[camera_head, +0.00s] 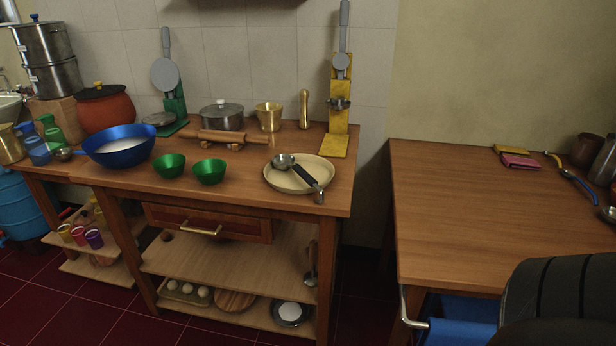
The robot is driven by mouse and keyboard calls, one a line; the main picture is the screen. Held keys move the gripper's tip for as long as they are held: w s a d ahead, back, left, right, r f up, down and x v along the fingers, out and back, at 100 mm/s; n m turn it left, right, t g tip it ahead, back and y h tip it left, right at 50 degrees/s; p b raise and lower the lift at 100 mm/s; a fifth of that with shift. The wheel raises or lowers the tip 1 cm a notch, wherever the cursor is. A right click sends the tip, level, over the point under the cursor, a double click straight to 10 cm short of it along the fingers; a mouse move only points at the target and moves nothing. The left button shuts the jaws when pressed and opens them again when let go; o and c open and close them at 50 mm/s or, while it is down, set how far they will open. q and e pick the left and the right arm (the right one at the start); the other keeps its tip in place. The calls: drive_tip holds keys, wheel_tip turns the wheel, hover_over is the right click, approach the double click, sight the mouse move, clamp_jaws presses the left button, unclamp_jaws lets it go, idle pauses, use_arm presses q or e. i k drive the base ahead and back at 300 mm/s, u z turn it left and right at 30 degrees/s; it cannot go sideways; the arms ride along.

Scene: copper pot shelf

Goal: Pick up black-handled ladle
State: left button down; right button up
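The black-handled ladle (305,174) lies across a shallow cream dish (272,183) near the front right of the left wooden table. Its silver bowl points to the back left. Its handle runs to the front right, and the silver end reaches the dish's front rim. Neither of my grippers is in view.
Two green bowls (209,171), a blue bowl (122,152) and a rolling pin (220,138) are left of the dish. A yellow stand (338,110) is behind it. The right table (490,215) has a broad clear top, with a dark ribbed object (565,300) in front.

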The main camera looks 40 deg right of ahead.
sight(281, 162)
drive_tip(key=z, duration=0.65)
drive_tip(key=i, duration=0.7)
drive_tip(key=z, duration=0.2)
